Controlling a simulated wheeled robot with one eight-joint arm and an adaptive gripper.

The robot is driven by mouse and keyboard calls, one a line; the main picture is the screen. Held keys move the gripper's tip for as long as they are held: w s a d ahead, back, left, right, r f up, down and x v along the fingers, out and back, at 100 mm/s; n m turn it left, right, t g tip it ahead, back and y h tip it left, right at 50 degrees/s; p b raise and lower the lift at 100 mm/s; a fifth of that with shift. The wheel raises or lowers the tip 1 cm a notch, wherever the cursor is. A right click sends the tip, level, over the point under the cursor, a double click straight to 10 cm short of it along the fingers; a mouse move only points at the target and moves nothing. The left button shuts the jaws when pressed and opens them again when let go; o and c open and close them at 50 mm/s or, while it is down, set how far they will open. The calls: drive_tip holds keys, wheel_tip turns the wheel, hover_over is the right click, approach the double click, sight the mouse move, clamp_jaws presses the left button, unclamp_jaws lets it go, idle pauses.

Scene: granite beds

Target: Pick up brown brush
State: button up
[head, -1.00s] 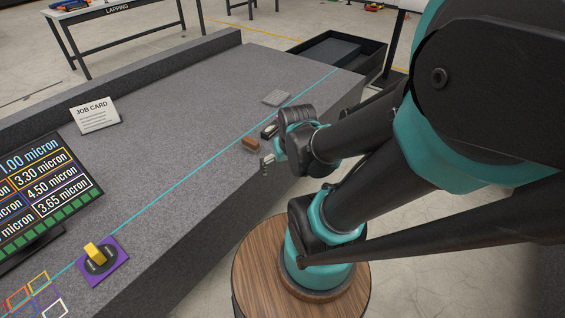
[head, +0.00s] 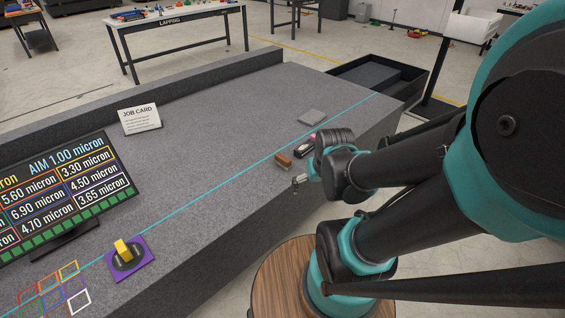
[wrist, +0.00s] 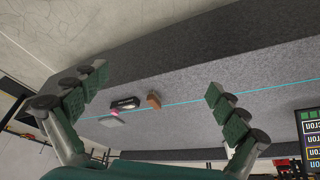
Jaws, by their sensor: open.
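The brown brush (head: 283,159) is a small brown block with a paler lower part, lying on the grey granite bed (head: 215,130) by the cyan line. It also shows in the wrist view (wrist: 153,100), near the middle between my fingers and beyond them. My gripper (wrist: 158,100) is open and empty, its green-padded fingers spread wide. In the head view my gripper (head: 300,182) is at the bed's right edge, close to the brush and apart from it. Part of the gripper is hidden behind my wrist.
A black object with a pink part (head: 305,149) lies right beside the brush. A flat grey block (head: 312,117) lies behind it. The bed's middle is clear.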

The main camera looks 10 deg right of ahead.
drive_tip(key=shift+o, duration=0.2)
drive_tip(key=m+g+h, duration=0.2)
drive_tip(key=m+h, duration=0.2)
drive_tip(key=m, duration=0.7)
hover_over(282, 158)
drive_tip(key=s+a, duration=0.3)
drive_tip(key=a, duration=0.1)
wheel_tip(282, 158, down, 7)
drive_tip(key=shift+t, duration=0.3)
drive_tip(key=x, duration=1.1)
drive_tip(key=shift+w+a+f, duration=0.1)
drive_tip(key=shift+a+f, duration=0.15)
drive_tip(key=shift+f, duration=0.15)
drive_tip(key=shift+a+x, duration=0.1)
drive_tip(key=shift+x, duration=1.3)
drive_tip(key=shift+a+x, duration=0.15)
drive_tip(key=shift+x, duration=1.2)
drive_tip(key=shift+s+f, duration=0.15)
drive_tip(key=shift+s, duration=0.05)
drive_tip(key=c, duration=1.3)
